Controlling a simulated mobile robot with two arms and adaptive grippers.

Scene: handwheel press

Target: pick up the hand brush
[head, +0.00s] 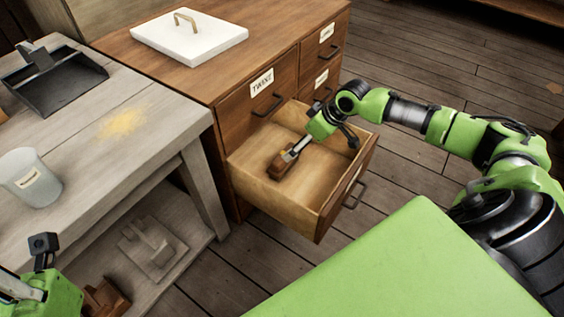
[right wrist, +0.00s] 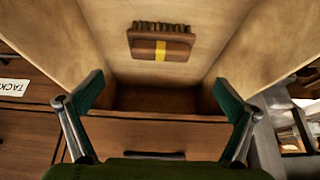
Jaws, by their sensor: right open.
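The hand brush (right wrist: 160,45) has a brown wooden body with a yellow stripe and dark bristles. It lies in the open drawer (head: 270,203), and its brown body (head: 275,171) shows there in the head view, partly covered by my gripper. My right gripper (head: 291,153) reaches into the drawer just above the brush. In the right wrist view my right gripper (right wrist: 160,96) has its fingers wide apart with nothing between them, and the brush is beyond the fingertips. My left gripper (head: 42,262) is at the bottom left corner, partly cut off.
The wooden cabinet (head: 185,72) has a white lid with a handle (head: 190,40) on top. The grey workbench (head: 155,150) holds a black dustpan (head: 55,82), a pale cup (head: 30,180) and yellow dust (head: 123,122). The drawer walls stand close around my right gripper.

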